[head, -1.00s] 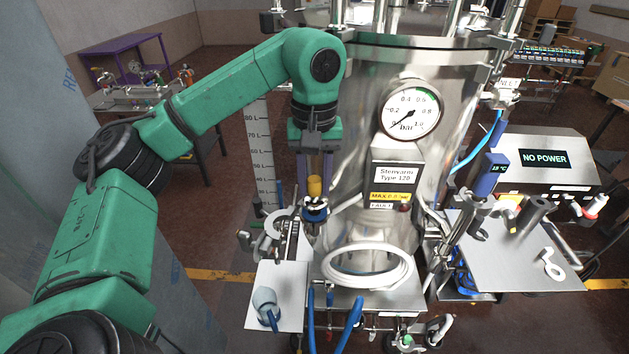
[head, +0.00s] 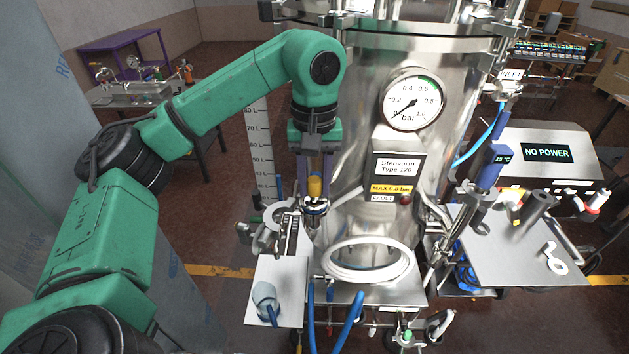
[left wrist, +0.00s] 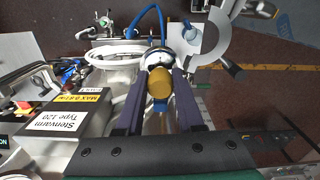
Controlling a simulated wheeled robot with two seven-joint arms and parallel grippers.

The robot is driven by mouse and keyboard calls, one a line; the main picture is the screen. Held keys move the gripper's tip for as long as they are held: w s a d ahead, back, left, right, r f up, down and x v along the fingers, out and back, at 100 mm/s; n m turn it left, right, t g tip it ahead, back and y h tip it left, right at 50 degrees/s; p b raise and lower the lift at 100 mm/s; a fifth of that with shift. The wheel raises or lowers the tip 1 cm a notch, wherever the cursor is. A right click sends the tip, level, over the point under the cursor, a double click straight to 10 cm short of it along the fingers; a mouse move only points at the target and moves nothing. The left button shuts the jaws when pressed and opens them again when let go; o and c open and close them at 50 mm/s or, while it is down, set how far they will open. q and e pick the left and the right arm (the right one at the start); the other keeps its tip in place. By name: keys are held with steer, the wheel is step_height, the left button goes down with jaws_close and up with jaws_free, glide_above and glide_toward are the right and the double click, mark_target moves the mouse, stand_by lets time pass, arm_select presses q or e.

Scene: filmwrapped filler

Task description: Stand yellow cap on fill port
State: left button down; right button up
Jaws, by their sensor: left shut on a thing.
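My left gripper (head: 315,184) points down in front of the steel vessel and is shut on the yellow cap (head: 314,188). In the left wrist view the yellow cap (left wrist: 158,84) sits between the two purple-grey fingers. The fill port (head: 317,208) appears as a small metal fitting right below the cap in the head view. In the left wrist view its round metal top (left wrist: 160,56) shows just past the cap, partly hidden by it. I cannot tell whether cap and port touch. My right gripper is not in view.
The vessel's gauge (head: 412,100) and Stenvarm label box (head: 397,168) stand right of the gripper. A white hose coil (head: 368,273) lies lower right. A white plate (head: 290,308) with a grey-blue cup (head: 265,297) is below. A metal clamp fitting (head: 262,238) is close at left.

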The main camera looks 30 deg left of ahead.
arm_select(q)
steer(key=shift+f, duration=0.2)
stand_by(0.5)
steer(key=shift+c, duration=2.3)
jaws_free()
steer(key=shift+r, duration=0.45)
step_height(320, 180, up, 14)
steer(key=p, duration=0.4)
steer(key=shift+f, duration=0.15)
